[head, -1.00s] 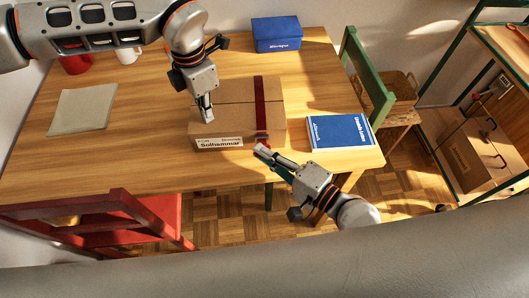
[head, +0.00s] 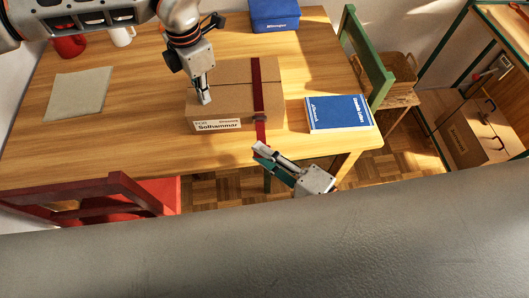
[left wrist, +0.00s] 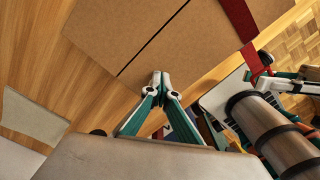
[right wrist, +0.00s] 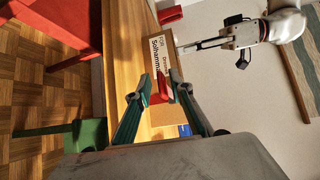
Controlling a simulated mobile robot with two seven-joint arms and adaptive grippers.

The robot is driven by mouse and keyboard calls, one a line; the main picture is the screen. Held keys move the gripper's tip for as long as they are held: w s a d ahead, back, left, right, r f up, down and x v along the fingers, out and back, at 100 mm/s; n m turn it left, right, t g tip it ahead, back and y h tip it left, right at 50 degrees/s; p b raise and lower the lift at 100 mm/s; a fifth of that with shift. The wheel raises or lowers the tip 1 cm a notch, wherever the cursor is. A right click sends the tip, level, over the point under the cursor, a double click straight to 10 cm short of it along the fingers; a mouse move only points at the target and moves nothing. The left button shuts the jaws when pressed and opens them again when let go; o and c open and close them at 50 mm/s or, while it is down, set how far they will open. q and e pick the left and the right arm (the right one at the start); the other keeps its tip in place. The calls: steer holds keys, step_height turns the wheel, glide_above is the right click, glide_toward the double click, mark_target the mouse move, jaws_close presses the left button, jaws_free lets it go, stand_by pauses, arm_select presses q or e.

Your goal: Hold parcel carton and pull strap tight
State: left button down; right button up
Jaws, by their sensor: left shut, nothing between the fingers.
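The brown parcel carton (head: 226,92), labelled "Solhammar", lies on the wooden table near its front edge. A dark red strap (head: 256,82) runs over its top and down the front, right of the label. My left gripper (head: 206,101) is shut and empty, its tips at the carton's top near the front edge; it also shows in the left wrist view (left wrist: 160,80). My right gripper (head: 257,150) is in front of the carton, at the strap's lower end. In the right wrist view, red strap (right wrist: 158,90) shows between its fingers; whether they grip it is unclear.
A blue book (head: 339,113) lies right of the carton and a blue box (head: 273,15) stands behind it. A grey cloth or paper (head: 77,92) lies at left. A red chair (head: 120,205) stands at the front left, a green chair (head: 365,60) at the right.

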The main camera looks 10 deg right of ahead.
arm_select(q)
steer(key=shift+s+a+f, duration=0.1)
steer(key=shift+s+f, duration=0.05)
steer(key=shift+f, duration=0.15)
arm_select(e)
steer(key=v, duration=1.2)
stand_by(0.5)
